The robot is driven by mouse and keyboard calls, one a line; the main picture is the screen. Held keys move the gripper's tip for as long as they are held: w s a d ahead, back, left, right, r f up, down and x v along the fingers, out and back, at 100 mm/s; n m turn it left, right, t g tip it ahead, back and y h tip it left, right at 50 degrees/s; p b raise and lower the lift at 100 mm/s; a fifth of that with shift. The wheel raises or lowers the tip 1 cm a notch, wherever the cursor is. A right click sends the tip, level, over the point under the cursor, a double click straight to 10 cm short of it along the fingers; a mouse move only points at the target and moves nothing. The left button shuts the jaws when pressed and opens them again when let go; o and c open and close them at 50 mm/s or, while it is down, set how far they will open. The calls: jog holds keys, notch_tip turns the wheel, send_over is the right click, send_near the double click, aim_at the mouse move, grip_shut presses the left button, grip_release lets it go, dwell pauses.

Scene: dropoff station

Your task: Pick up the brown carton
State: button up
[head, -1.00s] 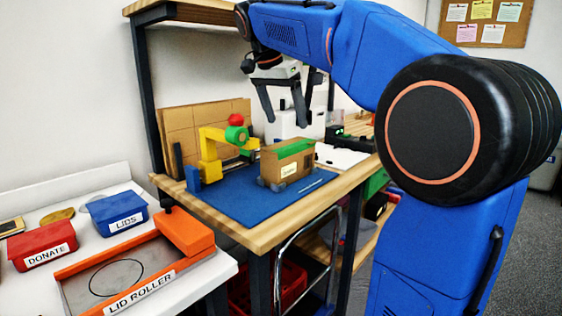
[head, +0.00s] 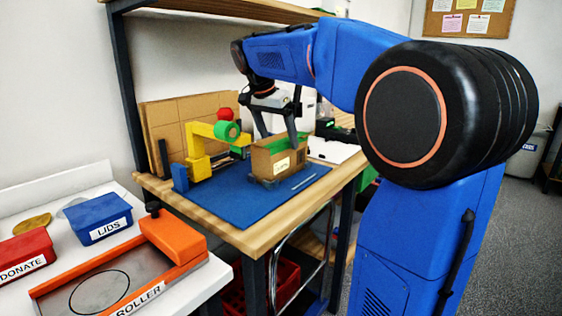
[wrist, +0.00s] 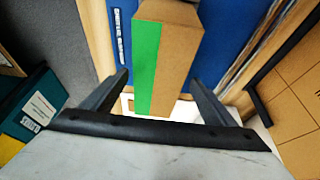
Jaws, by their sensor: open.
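The brown carton (head: 272,165) stands on the blue mat (head: 228,205) on the wooden workbench. It has green tape along its top and a white label on its side. My gripper (head: 278,139) is open and empty, its fingers pointing down at the carton's top. In the wrist view the carton (wrist: 178,55) appears between and beyond the two spread fingers of my gripper (wrist: 160,78). Whether a finger touches the carton, I cannot tell.
A yellow tape dispenser (head: 197,150) with a green roll stands just left of the carton. Flat cardboard (head: 165,122) leans behind it. A white table at left holds an orange lid roller (head: 172,236) and a blue lids box (head: 98,217). The mat's front part is mostly clear.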

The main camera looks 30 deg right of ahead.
jog(key=shift+x, duration=3.25)
jog(key=shift+d, duration=0.1)
jog(key=c, duration=1.2)
